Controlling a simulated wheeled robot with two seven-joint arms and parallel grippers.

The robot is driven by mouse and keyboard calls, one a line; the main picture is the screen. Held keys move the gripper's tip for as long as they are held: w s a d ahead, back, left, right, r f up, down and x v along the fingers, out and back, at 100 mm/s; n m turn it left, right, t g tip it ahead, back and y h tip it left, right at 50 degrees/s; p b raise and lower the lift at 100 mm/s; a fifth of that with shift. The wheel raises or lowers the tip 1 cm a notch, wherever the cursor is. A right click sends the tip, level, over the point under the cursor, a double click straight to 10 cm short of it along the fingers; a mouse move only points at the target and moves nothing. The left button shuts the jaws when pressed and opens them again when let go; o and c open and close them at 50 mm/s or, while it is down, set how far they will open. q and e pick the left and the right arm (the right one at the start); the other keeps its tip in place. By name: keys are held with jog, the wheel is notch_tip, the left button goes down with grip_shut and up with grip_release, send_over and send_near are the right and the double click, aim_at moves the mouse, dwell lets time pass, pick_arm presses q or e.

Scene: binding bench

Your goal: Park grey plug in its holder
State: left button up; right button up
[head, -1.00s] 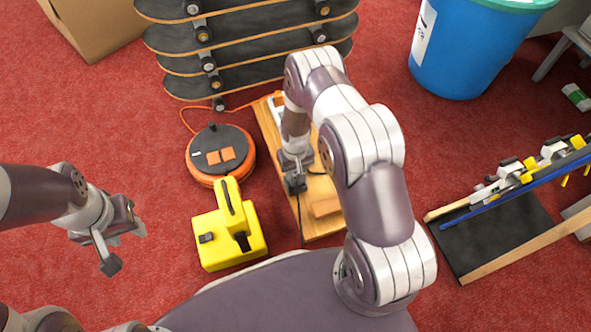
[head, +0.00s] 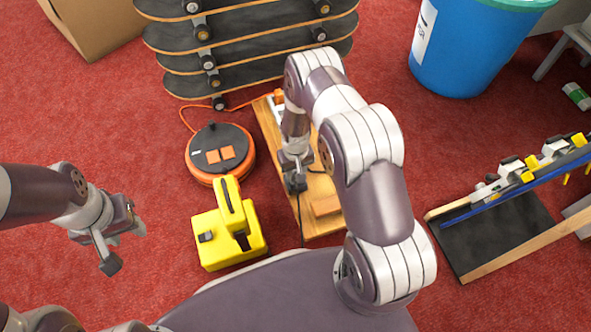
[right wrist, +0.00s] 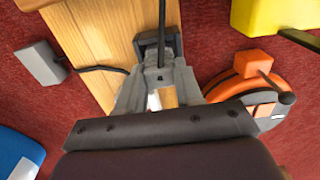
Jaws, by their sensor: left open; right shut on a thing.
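My right gripper (right wrist: 157,90) is shut on a small grey plug (right wrist: 156,72), with a black cable running up the picture from it. In the right wrist view, the plug is right at a dark grey square holder (right wrist: 147,43) on the wooden board (right wrist: 90,30). I cannot tell whether the plug is inside the holder or just in front of it. In the head view, my right gripper (head: 295,183) is over the left part of the board (head: 315,228), and the plug is too small to make out. My left gripper (head: 124,243) is open and empty above the red carpet.
An orange and black cable reel (head: 220,153) and a yellow case (head: 229,232) stand left of the board. A grey box (right wrist: 40,64) with a black cable lies beside the board. Stacked skateboards (head: 255,50) stand behind. A blue bin (head: 463,50) is at the back right.

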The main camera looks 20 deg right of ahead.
jog(key=o, duration=1.1)
jog(key=shift+c, duration=0.2)
jog(key=shift+r, duration=0.1)
notch_tip(320, 180, up, 12)
jog(key=p, duration=0.7)
jog(key=shift+r, duration=0.25)
jog(key=s+a+r+p, duration=0.2)
jog(key=s+r, duration=0.6)
jog(key=r, duration=0.6)
jog(key=s+a+r+p, duration=0.1)
jog(key=s+r+p, duration=0.2)
jog(key=s+r, duration=0.75)
jog(key=w+r+t+p, duration=0.1)
jog(key=w+r+p, duration=0.2)
jog(key=r+p, duration=3.5)
notch_tip(320, 180, up, 4)
jog(key=shift+a+r+n, duration=0.2)
jog(key=shift+r+n, duration=0.05)
jog(key=shift+n, duration=0.15)
